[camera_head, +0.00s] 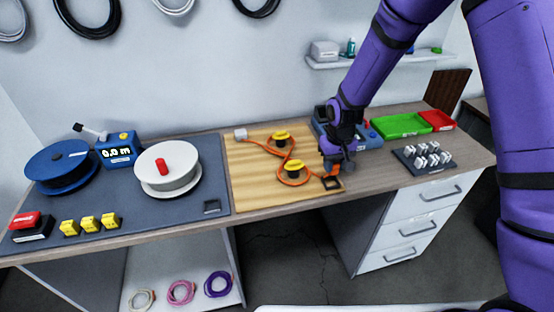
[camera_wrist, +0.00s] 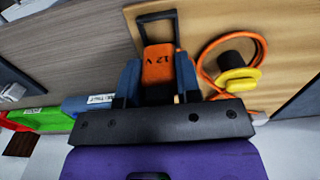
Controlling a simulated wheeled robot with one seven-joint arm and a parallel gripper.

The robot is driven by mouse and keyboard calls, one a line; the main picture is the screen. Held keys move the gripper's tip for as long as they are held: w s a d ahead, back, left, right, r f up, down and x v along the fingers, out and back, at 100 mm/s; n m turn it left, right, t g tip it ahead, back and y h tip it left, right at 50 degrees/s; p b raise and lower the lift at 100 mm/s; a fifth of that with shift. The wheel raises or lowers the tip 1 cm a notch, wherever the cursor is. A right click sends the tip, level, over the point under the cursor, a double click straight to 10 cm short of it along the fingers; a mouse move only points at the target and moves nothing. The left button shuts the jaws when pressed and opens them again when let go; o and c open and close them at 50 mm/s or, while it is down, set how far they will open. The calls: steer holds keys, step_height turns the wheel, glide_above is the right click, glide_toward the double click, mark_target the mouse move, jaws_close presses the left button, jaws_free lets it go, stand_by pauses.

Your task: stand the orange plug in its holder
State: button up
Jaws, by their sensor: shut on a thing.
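The orange plug (camera_wrist: 158,66), marked "12 V", is between the two fingers of my gripper (camera_wrist: 158,82) in the wrist view. My gripper is shut on it. In the head view my gripper (camera_head: 336,167) is low over the right front of the wooden board, with the orange plug (camera_head: 330,182) partly hidden below it. The holder, a black square frame (camera_wrist: 172,18), lies just beyond the plug's end in the wrist view. The holder also shows in the head view (camera_head: 334,188), right at the plug. I cannot tell whether the plug's tip is inside the frame.
An orange cable (camera_head: 268,152) winds around two yellow-capped pegs (camera_head: 293,166) on the wooden board (camera_head: 250,180). Green (camera_head: 402,126) and red trays and a rack of grey parts (camera_head: 424,158) stand to the right.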

mark_target(332, 175)
steer(key=shift+f, duration=1.35)
steer(key=shift+f, duration=0.95)
stand_by(0.8)
steer(key=o, duration=1)
steer(key=shift+r, duration=4)
